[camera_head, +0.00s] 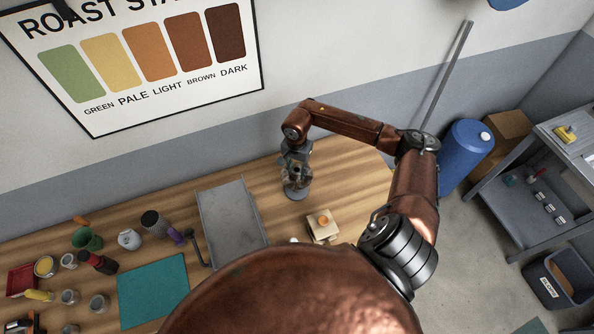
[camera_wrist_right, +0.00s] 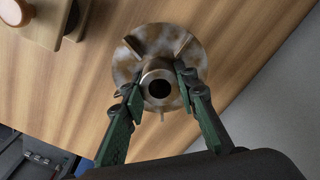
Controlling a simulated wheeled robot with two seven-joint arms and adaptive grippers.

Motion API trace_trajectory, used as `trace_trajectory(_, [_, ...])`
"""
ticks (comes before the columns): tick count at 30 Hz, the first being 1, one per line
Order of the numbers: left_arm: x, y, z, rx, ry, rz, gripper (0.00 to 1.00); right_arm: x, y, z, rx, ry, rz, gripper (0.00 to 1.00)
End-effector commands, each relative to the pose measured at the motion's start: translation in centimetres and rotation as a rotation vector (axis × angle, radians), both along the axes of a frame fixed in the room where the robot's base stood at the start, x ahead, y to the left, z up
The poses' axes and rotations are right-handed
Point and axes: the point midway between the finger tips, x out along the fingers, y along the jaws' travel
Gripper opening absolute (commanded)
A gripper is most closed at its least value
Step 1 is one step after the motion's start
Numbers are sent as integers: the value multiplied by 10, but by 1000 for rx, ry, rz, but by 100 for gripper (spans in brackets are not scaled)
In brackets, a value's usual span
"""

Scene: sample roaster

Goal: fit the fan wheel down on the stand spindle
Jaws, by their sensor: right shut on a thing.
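The fan wheel (camera_wrist_right: 131,72) is a mottled bronze disc with upright vanes and a round central hub. My right gripper (camera_wrist_right: 160,88) is shut on the hub, one green-linked finger on each side. The hub bore looks dark, with no spindle tip visible in it. My left gripper is not in view.
A pale wooden block with an orange knob (camera_head: 323,221) stands close by on the right. A grey metal tray (camera_head: 232,225) lies to the left, with a teal mat (camera_head: 152,290) and several jars beyond. The bench (camera_head: 345,175) is clear right of the base.

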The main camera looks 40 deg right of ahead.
Motion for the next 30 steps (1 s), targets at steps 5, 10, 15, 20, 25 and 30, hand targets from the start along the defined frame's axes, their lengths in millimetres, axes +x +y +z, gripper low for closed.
trace_trajectory(5, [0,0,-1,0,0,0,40,1,0,0,0,-1,0,0])
trace_trajectory(10, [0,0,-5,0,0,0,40,1,0,0,1,-2,1,0])
trace_trajectory(15, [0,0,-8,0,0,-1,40,1,0,0,0,-1,1,0])
trace_trajectory(20, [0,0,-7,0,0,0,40,1,0,1,0,-1,1,0])
trace_trajectory(25, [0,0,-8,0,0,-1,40,0,0,0,0,-1,0,0])
trace_trajectory(30, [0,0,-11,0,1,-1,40,1,0,-4,0,-1,0,0])
